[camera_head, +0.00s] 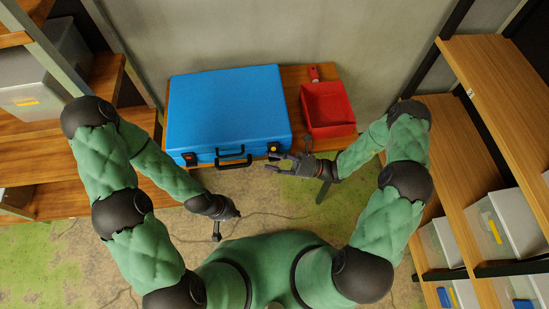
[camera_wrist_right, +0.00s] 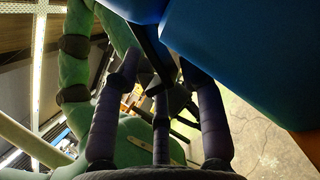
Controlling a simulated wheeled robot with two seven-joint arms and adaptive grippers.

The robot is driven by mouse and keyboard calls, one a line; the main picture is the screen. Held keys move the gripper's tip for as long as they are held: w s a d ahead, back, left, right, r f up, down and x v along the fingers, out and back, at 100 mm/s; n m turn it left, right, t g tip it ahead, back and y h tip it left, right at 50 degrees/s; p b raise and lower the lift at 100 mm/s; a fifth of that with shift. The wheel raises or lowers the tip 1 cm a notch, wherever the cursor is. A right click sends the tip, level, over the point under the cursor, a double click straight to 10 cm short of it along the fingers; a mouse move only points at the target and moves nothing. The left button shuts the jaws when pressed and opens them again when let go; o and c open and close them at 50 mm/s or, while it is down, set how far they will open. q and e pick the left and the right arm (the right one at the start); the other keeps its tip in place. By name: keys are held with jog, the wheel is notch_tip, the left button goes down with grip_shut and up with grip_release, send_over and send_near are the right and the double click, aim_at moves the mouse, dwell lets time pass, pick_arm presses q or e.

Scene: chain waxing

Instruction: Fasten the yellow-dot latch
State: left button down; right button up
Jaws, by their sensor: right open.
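A closed blue case (camera_head: 228,105) lies on the table. On its front side are a black handle (camera_head: 234,159), a latch with a red mark (camera_head: 190,159) at the left and the yellow-dot latch (camera_head: 273,148) at the right. My right gripper (camera_head: 270,162) is open and empty, just in front of the yellow-dot latch; I cannot tell whether it touches it. In the right wrist view, the spread fingers of my right gripper (camera_wrist_right: 163,85) are beside the blue case (camera_wrist_right: 245,60). My left gripper (camera_head: 228,226) hangs low in front of the case, apart from it; its opening is unclear.
A red bin (camera_head: 328,106) stands right of the case on the wooden table (camera_head: 293,76). Wooden shelves (camera_head: 455,140) with clear boxes (camera_head: 510,224) stand at the right, and more shelves (camera_head: 45,137) at the left. Floor shows in front of the table.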

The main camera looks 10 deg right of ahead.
grip_shut()
jog(key=shift+w+f+n+g+b, duration=0.3)
jog(key=shift+n+g+b, duration=0.25)
jog(key=shift+n, duration=0.35)
grip_release()
jog(key=shift+s+r+p, duration=0.1)
jog(key=shift+r+p, duration=0.05)
jog(key=shift+p, duration=0.15)
